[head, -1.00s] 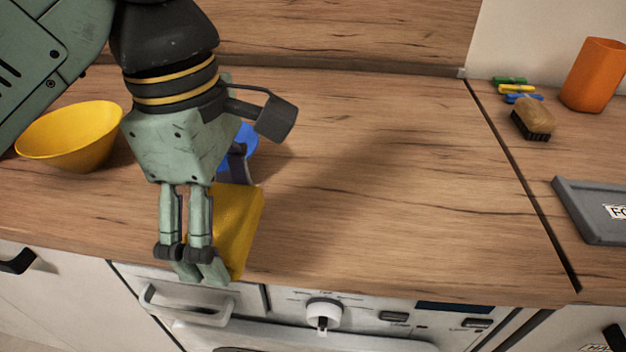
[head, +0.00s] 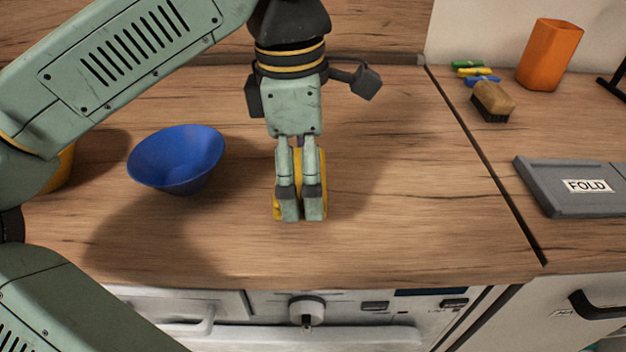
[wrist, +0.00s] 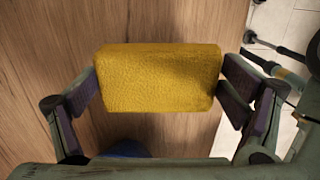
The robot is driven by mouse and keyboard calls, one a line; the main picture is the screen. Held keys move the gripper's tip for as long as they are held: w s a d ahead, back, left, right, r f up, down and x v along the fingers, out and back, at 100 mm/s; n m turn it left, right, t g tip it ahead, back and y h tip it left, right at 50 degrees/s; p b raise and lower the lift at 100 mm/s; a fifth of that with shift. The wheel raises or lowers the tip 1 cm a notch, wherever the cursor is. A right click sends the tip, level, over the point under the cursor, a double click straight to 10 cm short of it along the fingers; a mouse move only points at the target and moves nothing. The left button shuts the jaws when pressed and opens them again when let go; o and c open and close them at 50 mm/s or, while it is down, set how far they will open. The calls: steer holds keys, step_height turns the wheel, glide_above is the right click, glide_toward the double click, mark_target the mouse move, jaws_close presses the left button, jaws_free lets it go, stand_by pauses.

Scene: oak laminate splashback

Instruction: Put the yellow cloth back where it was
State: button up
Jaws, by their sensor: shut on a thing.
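The yellow cloth (wrist: 158,78) is a folded, thick rectangular piece and spans between the two finger pads in the wrist view. My gripper (head: 301,205) is shut on it. In the head view the cloth (head: 322,170) is mostly hidden behind my fingers, with yellow edges showing at the sides. It is over the middle of the wooden worktop; I cannot tell whether it touches the surface.
A blue bowl (head: 177,160) stands left of my gripper, and a yellow bowl (head: 58,172) is mostly behind my arm. At right are a brush (head: 493,101), coloured clips (head: 472,72), an orange cup (head: 549,54) and a grey board marked FOLD (head: 545,195). Worktop right of my gripper is clear.

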steer(key=shift+w+d, duration=0.35)
steer(key=shift+d, duration=0.1)
steer(key=shift+w+d+f+p, duration=0.1)
steer(key=shift+f+p, duration=0.2)
steer(key=shift+f, duration=1.7)
steer(key=o, duration=0.7)
steer(key=shift+o, duration=0.2)
steer(key=r, duration=1.2)
steer(key=shift+a+r, duration=0.15)
steer(key=shift+a, duration=0.2)
